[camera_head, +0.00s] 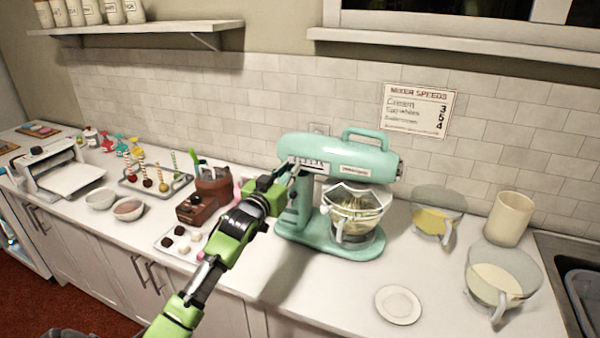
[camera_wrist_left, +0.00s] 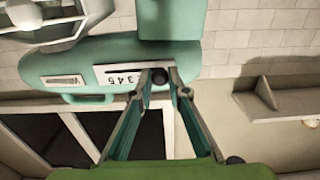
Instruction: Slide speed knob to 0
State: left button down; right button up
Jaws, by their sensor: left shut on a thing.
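The teal stand mixer (camera_head: 330,150) stands on the white counter. A pale speed scale (camera_head: 309,164) is on its head. My left gripper (camera_head: 294,169) reaches the left end of this scale. In the left wrist view the picture is upside down, and the dark round speed knob (camera_wrist_left: 159,77) sits between the fingertips of my left gripper (camera_wrist_left: 161,74). The gripper is shut on the knob. Printed digits of the scale (camera_wrist_left: 124,78) show to the left of the knob; the part of the scale behind the fingers is hidden. My right gripper is not in view.
A glass bowl (camera_head: 352,222) sits under the mixer head. Batter jugs (camera_head: 495,287) and a cream canister (camera_head: 510,218) stand to the right, with a small white plate (camera_head: 398,305) in front. A brown holder (camera_head: 212,190) and cake-pop tray (camera_head: 133,182) stand left. A mixer speeds sign (camera_head: 418,110) hangs behind.

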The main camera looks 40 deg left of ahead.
pick_arm(q)
jog(key=shift+a+r, duration=0.1)
jog(key=c, duration=2)
grip_release()
jog(key=shift+a, duration=0.1)
jog(key=shift+o, duration=0.2)
jog(key=shift+a, duration=0.1)
jog(key=shift+s, duration=0.1)
jog(key=shift+s+d, duration=0.2)
jog(key=shift+s, duration=0.05)
jog(key=v, duration=1.1)
jog(key=shift+s, duration=0.25)
